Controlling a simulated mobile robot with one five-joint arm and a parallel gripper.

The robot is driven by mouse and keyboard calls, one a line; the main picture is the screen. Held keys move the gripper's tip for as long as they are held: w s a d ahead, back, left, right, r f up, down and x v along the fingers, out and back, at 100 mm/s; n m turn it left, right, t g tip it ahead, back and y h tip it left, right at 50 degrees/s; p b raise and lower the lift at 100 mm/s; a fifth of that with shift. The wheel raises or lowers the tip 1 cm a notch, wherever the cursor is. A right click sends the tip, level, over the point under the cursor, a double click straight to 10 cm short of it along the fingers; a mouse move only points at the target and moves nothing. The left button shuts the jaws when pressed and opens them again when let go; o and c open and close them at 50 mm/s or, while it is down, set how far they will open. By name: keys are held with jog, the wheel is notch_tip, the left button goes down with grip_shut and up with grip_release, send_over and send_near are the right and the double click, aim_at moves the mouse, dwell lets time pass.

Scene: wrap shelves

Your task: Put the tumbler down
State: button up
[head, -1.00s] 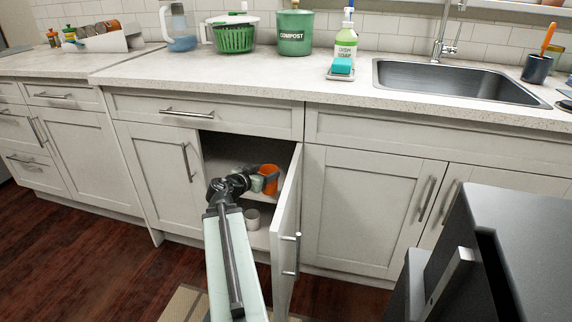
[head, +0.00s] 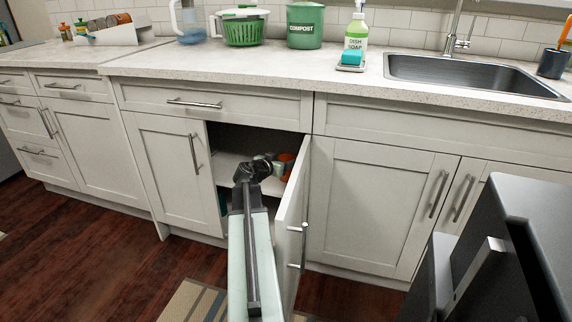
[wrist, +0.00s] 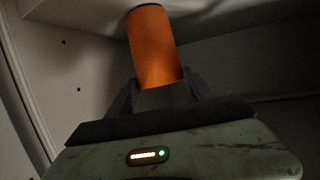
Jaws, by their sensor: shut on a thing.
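The orange tumbler (wrist: 153,45) stands out beyond my gripper (wrist: 158,92) in the wrist view, its lower end between the jaws. My gripper is shut on it. In the head view my gripper (head: 277,167) is inside the open cabinet, at about the height of its inner shelf (head: 232,160). Only a small part of the tumbler (head: 287,157) shows there, beside the open door's edge. I cannot tell whether the tumbler touches the shelf.
The open cabinet door (head: 293,225) stands close to the right of my arm. The cabinet's left door (head: 170,170) is shut. A compost bin (head: 304,27) and a green basket (head: 241,30) stand on the counter above.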

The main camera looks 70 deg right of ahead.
jog(key=shift+f, duration=0.25)
jog(key=o, duration=1.8)
jog(key=shift+r, duration=0.15)
jog(key=shift+a+r+p, duration=0.2)
jog(key=shift+r+p, duration=0.05)
jog(key=shift+p, duration=0.2)
jog(key=p+v, duration=0.3)
jog(key=v, duration=0.8)
jog(key=shift+w+a, duration=0.2)
jog(key=shift+w, duration=0.05)
